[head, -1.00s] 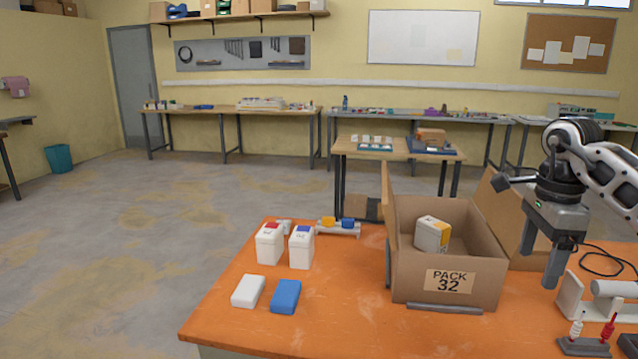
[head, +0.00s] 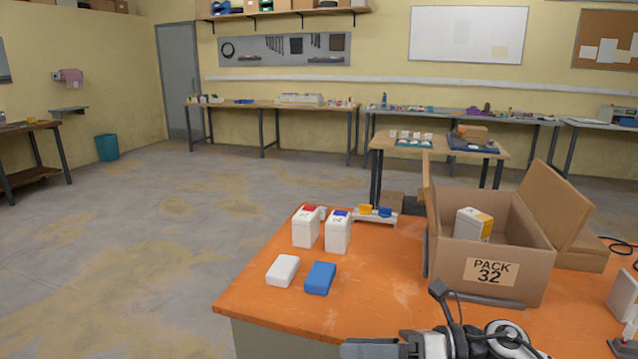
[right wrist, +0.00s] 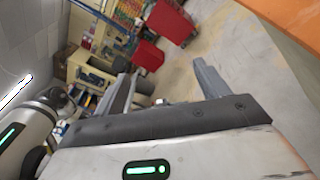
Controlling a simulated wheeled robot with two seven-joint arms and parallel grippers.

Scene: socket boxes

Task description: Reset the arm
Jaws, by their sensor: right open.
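My right gripper (head: 372,348) is low at the bottom edge of the head view, in front of the orange table (head: 262,290), with part of its arm (head: 480,343) beside it. The orange table edge (right wrist: 285,35) is at the upper right of that view, apart from the fingers. My left gripper is not in view.
On the table stand an open carton (head: 490,250) marked PACK 32 with a white and yellow box (head: 472,224) inside, two white boxes (head: 305,230) (head: 338,235), a white block (head: 283,270) and a blue block (head: 320,278).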

